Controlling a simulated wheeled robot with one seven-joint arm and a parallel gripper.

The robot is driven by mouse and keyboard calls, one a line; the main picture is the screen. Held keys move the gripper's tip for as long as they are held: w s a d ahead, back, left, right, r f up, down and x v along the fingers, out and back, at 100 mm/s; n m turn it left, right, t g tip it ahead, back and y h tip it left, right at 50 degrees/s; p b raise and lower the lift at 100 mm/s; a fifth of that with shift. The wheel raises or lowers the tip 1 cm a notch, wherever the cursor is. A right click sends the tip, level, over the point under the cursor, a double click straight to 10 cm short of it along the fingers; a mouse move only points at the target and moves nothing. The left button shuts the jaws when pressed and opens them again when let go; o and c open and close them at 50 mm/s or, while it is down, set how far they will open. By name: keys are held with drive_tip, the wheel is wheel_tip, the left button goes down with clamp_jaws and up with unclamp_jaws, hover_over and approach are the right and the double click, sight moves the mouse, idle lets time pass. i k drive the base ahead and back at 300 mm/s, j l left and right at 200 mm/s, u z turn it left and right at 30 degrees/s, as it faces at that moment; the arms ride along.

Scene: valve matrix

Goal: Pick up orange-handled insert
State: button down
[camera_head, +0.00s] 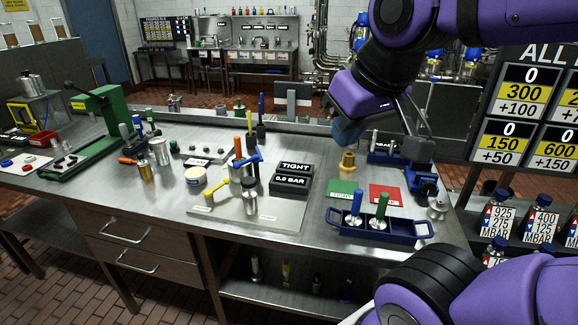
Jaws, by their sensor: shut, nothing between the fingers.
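A slim upright piece with an orange handle (238,146) stands in the middle of the bench, at the fixture with the blue lever (246,160). Another orange-handled piece (127,161) lies on its side at the left, beside a brass cylinder. I cannot tell for certain which one is the insert. My gripper (347,134) hangs over the right half of the bench, above a brass fitting (347,162). It is shut and empty, to the right of both orange handles and apart from them. Its fingertips are small and hard to make out.
A blue tray (365,228) holds blue- and green-handled pieces. Green (345,194) and red (385,195) mats lie behind it. Black display blocks (291,178) stand mid-bench. A green press (100,115) is at the left. The bench's front left strip is clear.

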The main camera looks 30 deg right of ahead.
sight(237, 142)
drive_tip(key=i+j+z, duration=0.3)
drive_tip(key=j, duration=0.35)
drive_tip(key=i+j+z, duration=0.1)
drive_tip(key=i+j, duration=0.2)
drive_tip(key=i+j+z, duration=0.15)
drive_tip(key=j, duration=0.3)
drive_tip(key=i+j+z, duration=0.15)
drive_tip(key=j, duration=0.25)
drive_tip(key=i+j+z, duration=0.15)
drive_tip(key=j, duration=0.25)
drive_tip(key=j+z, duration=0.1)
drive_tip(key=j, duration=0.3)
drive_tip(key=i, duration=0.05)
